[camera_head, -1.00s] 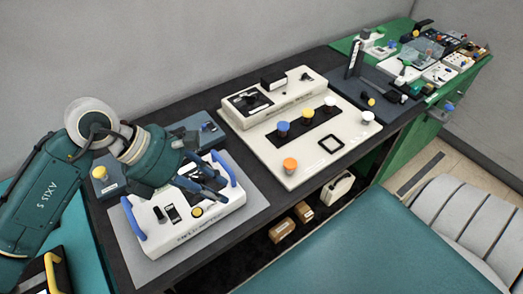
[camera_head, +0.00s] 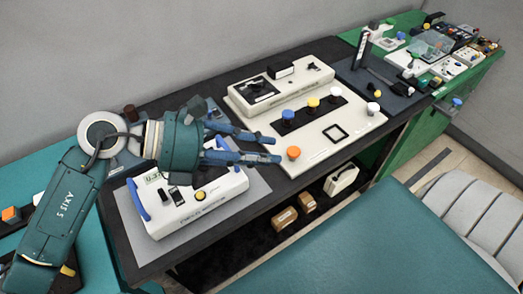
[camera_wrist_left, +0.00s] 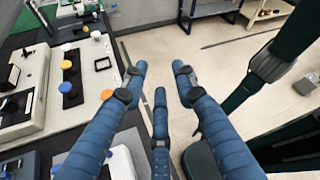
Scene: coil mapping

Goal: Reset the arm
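My left arm comes in from the left in the head view. Its gripper (camera_head: 279,149) points to the right, above the white device with blue handles (camera_head: 197,205). In the left wrist view the blue fingers of the left gripper (camera_wrist_left: 160,85) are spread apart with nothing between them, so it is open and empty. Floor shows beyond the fingers. The fingertips appear close to the orange knob (camera_head: 293,152) in the head view, but the wrist view shows that knob well to their left. My right gripper is not in view.
A large white panel (camera_head: 350,150) with coloured knobs lies on the dark table, with a white box unit (camera_head: 281,84) behind it. A green table (camera_head: 445,115) with several small devices stands at the right. Small brown boxes (camera_head: 285,218) sit on the shelf below. A grey chair (camera_head: 480,215) is at right.

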